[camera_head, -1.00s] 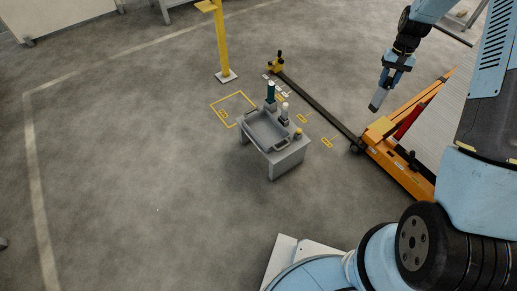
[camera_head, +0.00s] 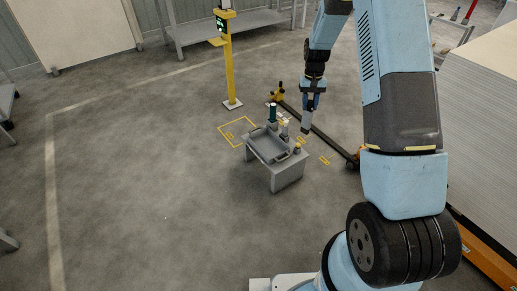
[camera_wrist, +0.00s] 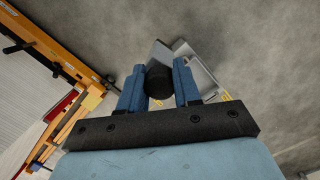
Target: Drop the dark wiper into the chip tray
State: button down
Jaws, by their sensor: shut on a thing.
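My gripper (camera_head: 309,103) is shut on a dark thing, which I take to be the dark wiper (camera_head: 306,121). In the wrist view its round black end (camera_wrist: 159,83) sits between the two blue fingers of my gripper (camera_wrist: 158,70). The grey chip tray (camera_head: 256,135) lies on a small grey stand to the left of and below my gripper in the head view. The wiper is apart from the tray.
A dark green bottle (camera_head: 272,113), a pale bottle (camera_head: 284,130) and a small yellow-topped item (camera_head: 298,147) stand around the tray. A yellow post (camera_head: 229,62) rises behind. An orange pallet truck (camera_wrist: 61,55) is at left in the wrist view.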

aim_at(269, 147)
jog(key=u, duration=0.2)
jog(key=i, duration=1.65)
jog(key=z, duration=0.7)
